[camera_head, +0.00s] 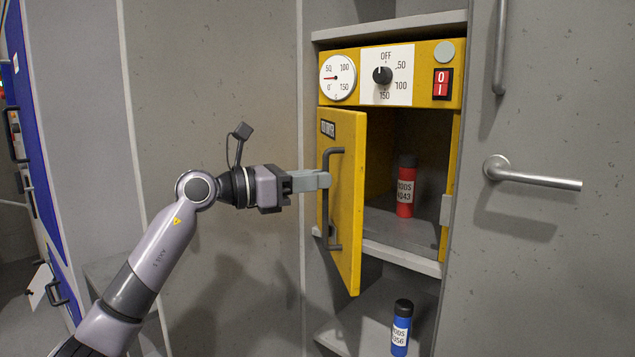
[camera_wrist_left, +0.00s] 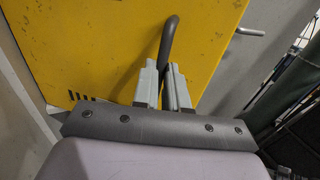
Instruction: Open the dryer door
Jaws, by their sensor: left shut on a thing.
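The yellow dryer door (camera_head: 350,230) stands partly open, swung out on the left side of the dryer opening. Its dark vertical handle (camera_head: 334,240) is on the outer face. My left gripper (camera_head: 325,180) is shut on the handle near its upper half. The left wrist view shows the handle (camera_wrist_left: 169,40) between the two grey fingers (camera_wrist_left: 165,85), with the yellow door face (camera_wrist_left: 100,40) behind. Inside the dryer stands a red bottle labelled RODS (camera_head: 405,190). My right gripper is not in view.
Above the opening is a yellow panel with a gauge (camera_head: 338,78), a knob (camera_head: 382,75) and a red switch (camera_head: 442,84). A blue bottle (camera_head: 401,330) stands on the shelf below. A grey door with a lever handle (camera_head: 530,177) is at right.

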